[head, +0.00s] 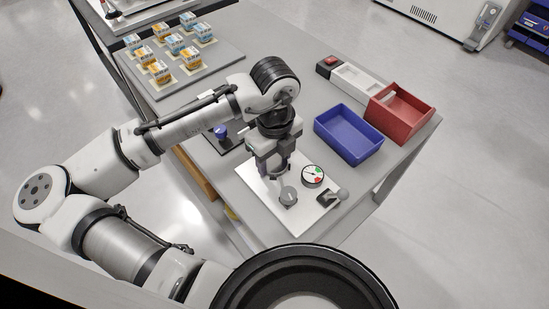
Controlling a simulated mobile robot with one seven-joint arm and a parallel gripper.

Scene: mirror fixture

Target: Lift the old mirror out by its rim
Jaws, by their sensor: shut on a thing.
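My gripper (278,172) points down over the white fixture plate (257,191) near the table's front edge. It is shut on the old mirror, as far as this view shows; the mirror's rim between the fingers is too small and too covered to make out. A grey round piece (288,196) shows just in front of the fingers; I cannot tell whether it is part of the mirror or of its mount. A round dial (313,175) with red and green marks sits right of the gripper. A small lever with a grey knob (341,194) stands at the plate's right.
A blue tray (349,151) and a red bin (421,106) stand to the right. A long white and grey holder (352,77) lies behind them. A blue-topped item (221,131) is left of my gripper. Several small boxes (159,69) sit on a grey board at the back left.

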